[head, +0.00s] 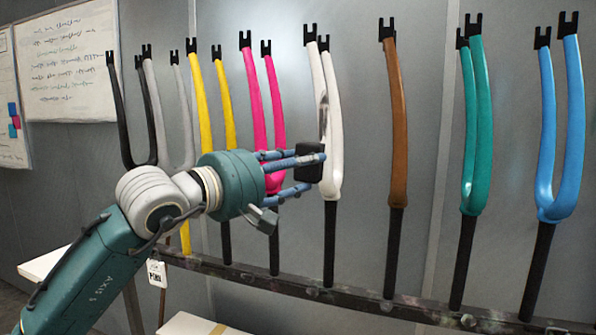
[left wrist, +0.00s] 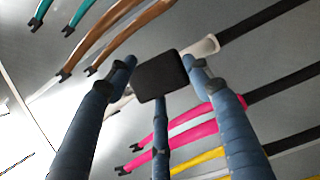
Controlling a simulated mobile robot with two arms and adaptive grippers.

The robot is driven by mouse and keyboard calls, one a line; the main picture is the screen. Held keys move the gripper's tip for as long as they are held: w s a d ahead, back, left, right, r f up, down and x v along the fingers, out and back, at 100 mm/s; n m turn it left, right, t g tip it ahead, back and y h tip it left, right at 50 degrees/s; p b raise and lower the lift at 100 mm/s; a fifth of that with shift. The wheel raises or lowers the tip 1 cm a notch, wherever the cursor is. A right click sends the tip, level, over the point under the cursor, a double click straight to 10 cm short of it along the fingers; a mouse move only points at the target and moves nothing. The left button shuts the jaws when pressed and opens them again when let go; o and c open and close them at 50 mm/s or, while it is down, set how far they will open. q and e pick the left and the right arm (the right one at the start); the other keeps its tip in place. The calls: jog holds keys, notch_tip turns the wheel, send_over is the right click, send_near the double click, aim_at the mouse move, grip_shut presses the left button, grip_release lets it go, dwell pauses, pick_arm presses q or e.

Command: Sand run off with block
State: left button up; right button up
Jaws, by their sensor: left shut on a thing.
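My left gripper (head: 300,172) is shut on a dark, squarish sanding block (head: 309,160). In the left wrist view, its blue fingers (left wrist: 160,90) surround the block (left wrist: 162,72). The block is at the lower left leg of a white fork (head: 332,130), just above its crown, and hides part of it. I cannot tell whether they touch. A grey streak, perhaps the run, shows on the fork's left leg above the block. In the left wrist view, part of the white fork (left wrist: 205,47) shows behind the block. My right gripper is not in view.
A pink fork (head: 257,100) hangs close to the left, partly behind my gripper. A brown fork (head: 397,120) is to the right, then teal (head: 478,120) and blue (head: 570,130) ones. A dark rail (head: 350,302) runs below. A tag (head: 156,273) hangs at lower left.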

pick_arm(q)
jog(key=w+p, duration=0.1)
jog(key=w, duration=0.1)
jog(key=w+d+p, duration=0.1)
jog(key=w+p, duration=0.1)
jog(key=shift+w+d+r, duration=0.1)
jog(key=shift+d, duration=0.1)
jog(key=shift+w+d+f, duration=0.2)
jog(key=shift+w, duration=0.4)
jog(key=shift+w+d+p, duration=0.25)
jog(key=shift+w+p, duration=0.1)
jog(key=shift+w, duration=0.45)
jog(key=shift+w+d+p, duration=0.25)
jog(key=shift+w+p, duration=0.1)
jog(key=shift+w, duration=0.45)
jog(key=shift+r, duration=0.1)
